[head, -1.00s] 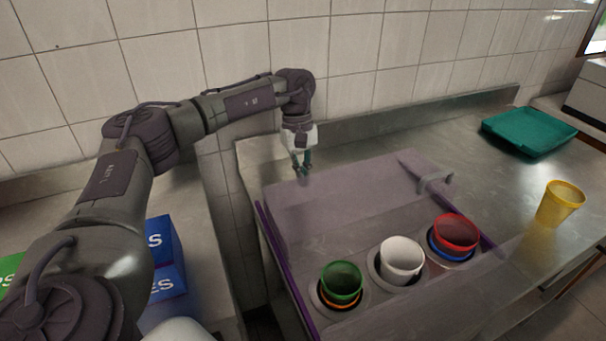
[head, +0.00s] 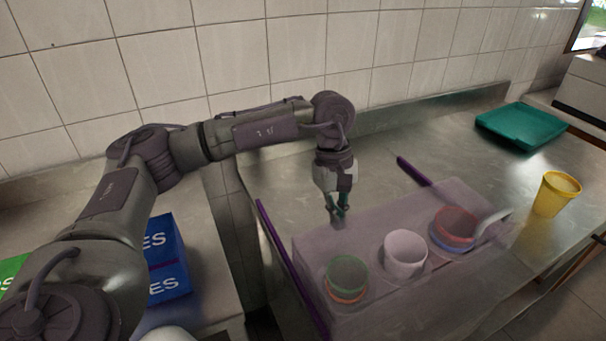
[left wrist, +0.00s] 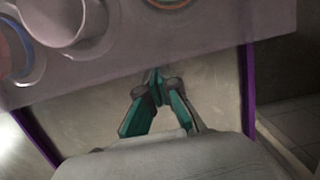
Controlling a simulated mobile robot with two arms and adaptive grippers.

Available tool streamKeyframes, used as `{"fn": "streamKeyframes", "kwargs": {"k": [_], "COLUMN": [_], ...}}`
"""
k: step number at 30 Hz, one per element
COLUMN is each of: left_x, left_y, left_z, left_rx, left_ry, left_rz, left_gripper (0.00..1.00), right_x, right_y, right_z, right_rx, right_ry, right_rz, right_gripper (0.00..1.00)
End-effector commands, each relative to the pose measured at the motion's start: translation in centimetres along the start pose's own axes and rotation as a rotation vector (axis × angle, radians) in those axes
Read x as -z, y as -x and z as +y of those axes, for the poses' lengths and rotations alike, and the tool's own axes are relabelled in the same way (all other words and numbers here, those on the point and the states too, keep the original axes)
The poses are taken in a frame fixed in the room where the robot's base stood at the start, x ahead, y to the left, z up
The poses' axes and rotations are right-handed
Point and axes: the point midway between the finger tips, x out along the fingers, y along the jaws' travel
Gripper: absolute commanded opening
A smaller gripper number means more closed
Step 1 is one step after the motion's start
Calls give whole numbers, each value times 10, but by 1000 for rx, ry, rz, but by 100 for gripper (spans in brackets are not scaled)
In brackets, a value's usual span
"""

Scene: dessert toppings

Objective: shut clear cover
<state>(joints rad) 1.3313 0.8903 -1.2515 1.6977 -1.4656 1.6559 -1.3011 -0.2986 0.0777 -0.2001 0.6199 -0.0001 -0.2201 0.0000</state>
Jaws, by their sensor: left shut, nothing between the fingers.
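The clear cover (head: 390,222) is a see-through, purplish box lid that lies over the row of cups in the head view. Its grey handle (head: 491,222) is at its right end. In the left wrist view the cover (left wrist: 190,35) fills the upper part. My left gripper (head: 338,220) is shut and empty, with its green fingertips at the cover's back edge; it also shows in the left wrist view (left wrist: 153,78). I cannot tell if the tips touch the cover. Through the cover show a green cup (head: 347,273), a white cup (head: 405,253) and a red cup (head: 455,226). My right gripper is not in view.
Purple rails (head: 283,255) flank the cover's track. Behind the cover the metal counter is bare. A yellow cup (head: 556,194) and a teal tray (head: 521,126) stand to the right. Blue boxes (head: 165,258) stand at the left. A tiled wall is behind.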

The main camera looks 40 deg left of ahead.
Motion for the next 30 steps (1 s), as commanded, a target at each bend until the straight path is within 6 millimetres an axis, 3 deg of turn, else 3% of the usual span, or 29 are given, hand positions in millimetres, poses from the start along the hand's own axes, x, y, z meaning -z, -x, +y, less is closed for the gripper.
{"fn": "streamKeyframes", "kwargs": {"k": [18, 23, 30], "left_x": [-10, -9, -5], "left_y": [1, 25, 78], "left_z": [0, 1, 1], "left_rx": [5, -1, -5], "left_ry": [-6, -5, 0], "left_rz": [-6, -4, -1], "left_gripper": [0, 0, 0], "right_x": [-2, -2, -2], "right_y": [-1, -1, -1], "right_z": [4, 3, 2], "right_rx": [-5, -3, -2], "right_ry": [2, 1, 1], "right_rz": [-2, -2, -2], "right_gripper": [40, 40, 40]}}
